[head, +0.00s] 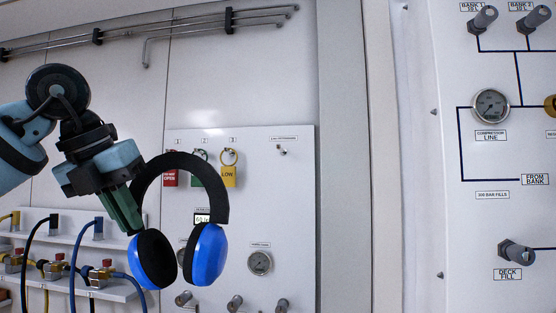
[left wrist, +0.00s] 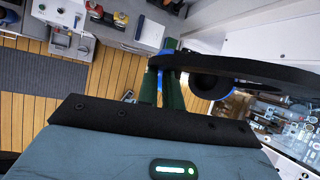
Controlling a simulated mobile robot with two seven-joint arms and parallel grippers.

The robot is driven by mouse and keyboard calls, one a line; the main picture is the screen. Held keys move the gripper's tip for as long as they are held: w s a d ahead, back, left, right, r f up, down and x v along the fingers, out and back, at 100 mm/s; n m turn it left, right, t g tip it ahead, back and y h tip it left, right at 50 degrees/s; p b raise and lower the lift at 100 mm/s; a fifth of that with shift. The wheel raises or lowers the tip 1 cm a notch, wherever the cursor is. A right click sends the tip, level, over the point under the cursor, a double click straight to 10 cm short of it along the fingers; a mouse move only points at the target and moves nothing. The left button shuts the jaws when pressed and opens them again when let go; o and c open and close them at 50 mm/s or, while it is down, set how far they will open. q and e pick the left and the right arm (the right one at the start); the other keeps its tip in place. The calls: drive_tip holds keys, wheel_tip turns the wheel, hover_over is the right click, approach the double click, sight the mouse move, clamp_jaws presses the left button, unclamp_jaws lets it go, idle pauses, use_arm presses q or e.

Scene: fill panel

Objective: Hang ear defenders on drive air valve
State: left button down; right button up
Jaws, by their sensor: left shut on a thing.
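The ear defenders (head: 208,180) have a black headband and two blue cups with black cushions. They hang upright in the air in front of the panel, cups down. My left gripper (head: 130,215), with green fingers, is shut on the left side of the headband. In the left wrist view the black headband (left wrist: 240,68) crosses in front of the green fingers (left wrist: 160,85). I cannot tell which valve is the drive air valve, as the small labels are unreadable. Several valve knobs (head: 281,304) show at the panel's bottom edge. My right gripper is not in view.
The white panel (head: 300,200) carries red, green and yellow tags, a gauge (head: 260,262) and a small hook (head: 282,150). A shelf with hoses (head: 100,228) stands at left. A fill panel (head: 455,225) with gauge and knobs stands at right.

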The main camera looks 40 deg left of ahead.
use_arm(q)
drive_tip(key=w+a+f+m+h, duration=0.1)
drive_tip(key=w+f, duration=0.2)
drive_tip(key=f, duration=0.9)
drive_tip(key=w+f+m, duration=0.1)
drive_tip(key=w+f, duration=0.3)
drive_tip(key=f, duration=0.7)
drive_tip(key=s+d+f+m+g+h, duration=0.1)
drive_tip(key=s+d+f+m+h, duration=0.2)
drive_tip(key=f, duration=0.7)
drive_tip(key=s+d+f+m+g, duration=0.1)
drive_tip(key=d+f+m, duration=0.25)
drive_tip(key=f, duration=0.65)
drive_tip(key=s+d+f+m+g+h, duration=0.1)
drive_tip(key=d+f+m+h, duration=0.3)
drive_tip(key=f, duration=0.6)
drive_tip(key=a+f+m+g+y, duration=0.2)
drive_tip(key=a+f+m+g, duration=0.35)
drive_tip(key=m, duration=0.75)
drive_tip(key=w+d+m+g+y, duration=0.1)
drive_tip(key=d+m+y, duration=0.3)
drive_tip(key=d+m, duration=0.5)
drive_tip(key=w+d+m+g+y, duration=0.2)
drive_tip(key=w+d+m+y, duration=0.2)
drive_tip(key=d+m, duration=0.5)
drive_tip(key=shift+d+f+y, duration=0.3)
drive_tip(key=shift+d+f, duration=0.1)
drive_tip(key=shift+d, duration=1.95)
